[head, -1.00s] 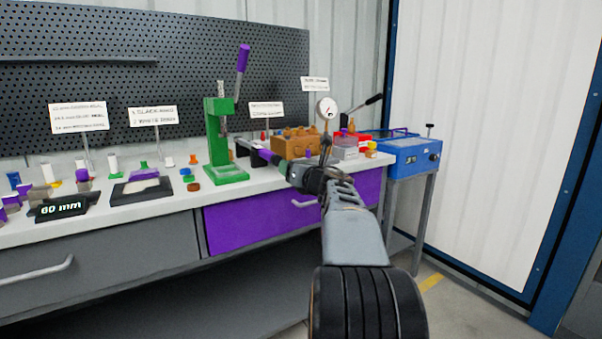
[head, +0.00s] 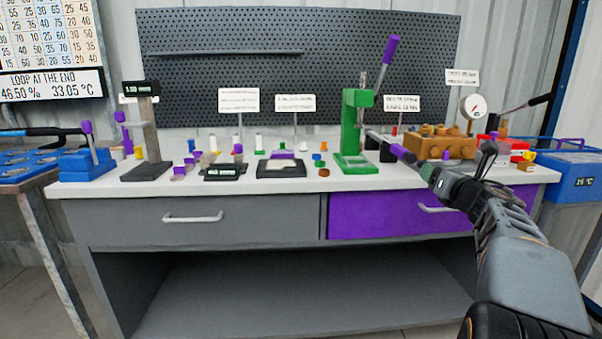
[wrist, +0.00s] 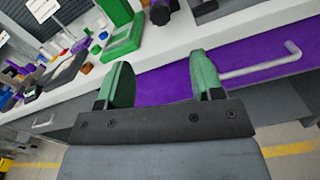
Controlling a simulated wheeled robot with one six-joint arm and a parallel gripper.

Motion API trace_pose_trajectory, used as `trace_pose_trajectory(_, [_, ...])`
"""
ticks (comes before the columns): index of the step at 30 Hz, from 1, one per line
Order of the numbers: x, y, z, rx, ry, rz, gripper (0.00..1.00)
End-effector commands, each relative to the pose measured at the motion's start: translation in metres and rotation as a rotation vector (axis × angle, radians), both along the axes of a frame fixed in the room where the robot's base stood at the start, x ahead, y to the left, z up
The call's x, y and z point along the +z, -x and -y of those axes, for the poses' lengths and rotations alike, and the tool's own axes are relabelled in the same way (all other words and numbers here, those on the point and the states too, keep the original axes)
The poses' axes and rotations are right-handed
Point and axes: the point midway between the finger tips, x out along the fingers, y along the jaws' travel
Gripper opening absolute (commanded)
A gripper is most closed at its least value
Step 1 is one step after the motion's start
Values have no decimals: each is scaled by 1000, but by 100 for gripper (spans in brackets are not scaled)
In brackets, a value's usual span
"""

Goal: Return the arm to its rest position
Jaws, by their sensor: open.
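My gripper shows in the wrist view (wrist: 161,84) with its two green fingers spread apart and nothing between them. It is in front of the purple drawer (wrist: 165,95) and the workbench's front edge. In the head view my gripper (head: 433,172) is at the right side of the bench, close to the front edge of the white top. My arm reaches up to it from the lower right. The fingertips are small and partly hidden by the wrist in the head view.
The white bench top (head: 220,195) carries a green press (head: 355,135), a brown pump block (head: 440,143), a pressure gauge (head: 473,107) and several small coloured parts. A blue bath (head: 578,178) stands at right, a blue-topped table (head: 25,170) at left. The lower shelf is bare.

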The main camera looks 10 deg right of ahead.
Motion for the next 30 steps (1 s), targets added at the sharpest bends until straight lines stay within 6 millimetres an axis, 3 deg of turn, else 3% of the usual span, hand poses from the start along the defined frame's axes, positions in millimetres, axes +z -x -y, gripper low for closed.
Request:
trace_pose_trajectory(4, [26,-3,-10,-31,-108,26,60])
trace_pose_trajectory(7, [56,-5,-24,-86,-298,62,60])
trace_pose_trajectory(12, [100,0,-58,-235,-790,122,60])
trace_pose_trajectory(16, [115,14,-91,-378,-1185,136,60])
trace_pose_trajectory(20, [120,36,-131,-559,-1561,119,60])
trace_pose_trajectory(24, [119,72,-180,-810,-1907,73,60])
trace_pose_trajectory(30, [117,129,-244,-1204,-2215,-4,60])
